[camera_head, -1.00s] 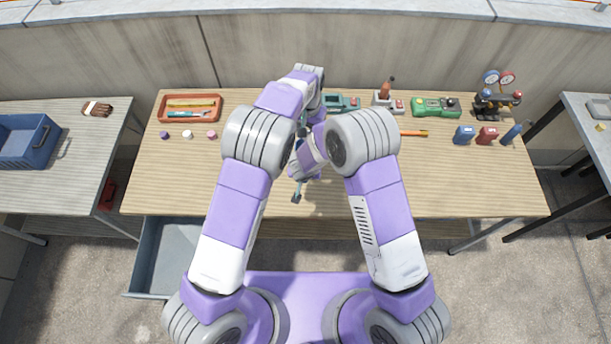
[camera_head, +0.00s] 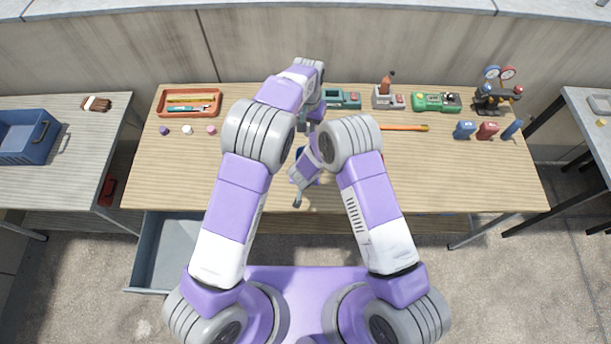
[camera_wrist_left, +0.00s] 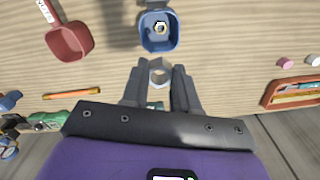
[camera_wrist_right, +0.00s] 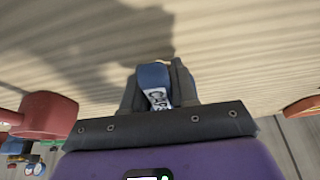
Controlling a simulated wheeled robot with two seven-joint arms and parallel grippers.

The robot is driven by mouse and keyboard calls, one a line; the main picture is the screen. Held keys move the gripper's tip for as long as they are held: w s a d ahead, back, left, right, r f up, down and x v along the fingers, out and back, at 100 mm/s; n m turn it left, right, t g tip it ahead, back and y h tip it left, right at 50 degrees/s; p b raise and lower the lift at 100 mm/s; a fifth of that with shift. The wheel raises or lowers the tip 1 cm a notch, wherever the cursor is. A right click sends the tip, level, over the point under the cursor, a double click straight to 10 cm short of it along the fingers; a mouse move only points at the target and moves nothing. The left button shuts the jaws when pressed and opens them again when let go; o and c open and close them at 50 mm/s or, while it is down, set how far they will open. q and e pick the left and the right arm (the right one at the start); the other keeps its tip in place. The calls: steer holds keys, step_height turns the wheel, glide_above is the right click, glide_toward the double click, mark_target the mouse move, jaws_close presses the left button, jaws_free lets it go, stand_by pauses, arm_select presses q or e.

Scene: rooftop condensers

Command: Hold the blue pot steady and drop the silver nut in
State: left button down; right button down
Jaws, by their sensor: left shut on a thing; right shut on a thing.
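The blue pot (camera_wrist_left: 176,43) is a small square-sided cup with a handle, seen from above in the left wrist view. My right gripper (camera_wrist_right: 155,80) is shut on its blue handle (camera_wrist_right: 153,74), which bears a white label. My left gripper (camera_wrist_left: 160,84) is shut on the silver nut (camera_wrist_left: 160,70), just beside the pot's opening in that view. A pale hexagonal shape (camera_wrist_left: 160,27) shows inside the pot; I cannot tell if it is a loose part. In the head view my left gripper (camera_head: 305,126) is partly hidden, and my arms cover most of the pot.
A red pot (camera_wrist_left: 70,42) stands beside the blue one. An orange pencil (camera_head: 404,128), a green device (camera_head: 436,102) and a tool tray (camera_head: 190,103) lie farther back. Small caps (camera_head: 188,130) sit at the left. The table's front right is clear.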

steer(key=shift+f, duration=0.5)
stand_by(0.5)
steer(key=c, duration=0.8)
jaws_free()
steer(key=c, duration=0.9)
arm_select(q)
step_height(320, 180, down, 12)
steer(key=shift+r, duration=0.2)
